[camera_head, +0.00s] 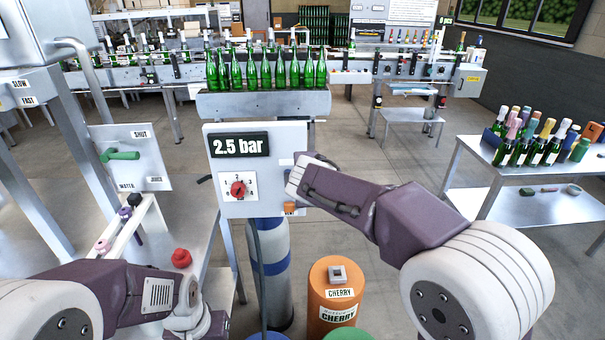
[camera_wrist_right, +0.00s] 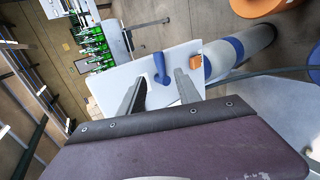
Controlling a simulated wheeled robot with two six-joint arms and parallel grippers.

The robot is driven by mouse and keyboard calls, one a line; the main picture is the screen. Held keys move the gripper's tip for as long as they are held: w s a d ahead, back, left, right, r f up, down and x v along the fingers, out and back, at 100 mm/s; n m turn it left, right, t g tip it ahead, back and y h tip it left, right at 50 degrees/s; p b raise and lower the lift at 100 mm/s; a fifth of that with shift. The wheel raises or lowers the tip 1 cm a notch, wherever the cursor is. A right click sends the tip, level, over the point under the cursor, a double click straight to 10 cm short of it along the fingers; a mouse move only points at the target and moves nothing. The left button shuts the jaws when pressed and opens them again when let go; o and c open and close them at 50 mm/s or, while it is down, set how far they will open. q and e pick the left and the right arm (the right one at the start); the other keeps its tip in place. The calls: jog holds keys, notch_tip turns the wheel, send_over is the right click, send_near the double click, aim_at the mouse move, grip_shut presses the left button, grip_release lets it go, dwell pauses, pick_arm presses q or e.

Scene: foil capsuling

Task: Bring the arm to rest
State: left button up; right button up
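My right arm reaches in from the right in the head view, and its gripper (camera_head: 300,178) is at the right side of the white control panel (camera_head: 262,150). In the right wrist view the two fingers of my right gripper (camera_wrist_right: 161,92) are spread apart. A blue lever (camera_wrist_right: 160,68) on the panel shows between and beyond the fingertips, with no grip on it visible. In the head view my gripper hides that part of the panel. My left arm comes in at the lower left, folded low; its gripper fingers cannot be made out there.
The panel has a "2.5 bar" display (camera_head: 239,145), a red dial (camera_head: 238,188) and an orange button (camera_head: 289,208). Below stand a blue-banded cylinder (camera_head: 270,285) and an orange cherry drum (camera_head: 330,275). A side table (camera_head: 530,206) with bottles is at right. Open floor lies between.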

jog(key=d+m+h+p, duration=0.1)
jog(key=d+m+h, duration=0.1)
jog(key=d, duration=0.6)
jog(key=s+d+f+m+g+p, duration=0.1)
jog(key=s+d+f+m+g, duration=0.4)
jog(key=s+d+f, duration=0.45)
jog(key=s+a+f+m+g+y, duration=0.1)
jog(key=s+f+m+g, duration=0.1)
jog(key=s+f+m, duration=0.3)
jog(key=s+a+f+m+g+y, duration=0.1)
jog(key=s+f+m, duration=0.5)
jog(key=s, duration=0.7)
jog(key=shift+a+f+g+p, duration=0.3)
jog(key=shift+a+f+g, duration=0.15)
jog(key=shift+a+g, duration=0.45)
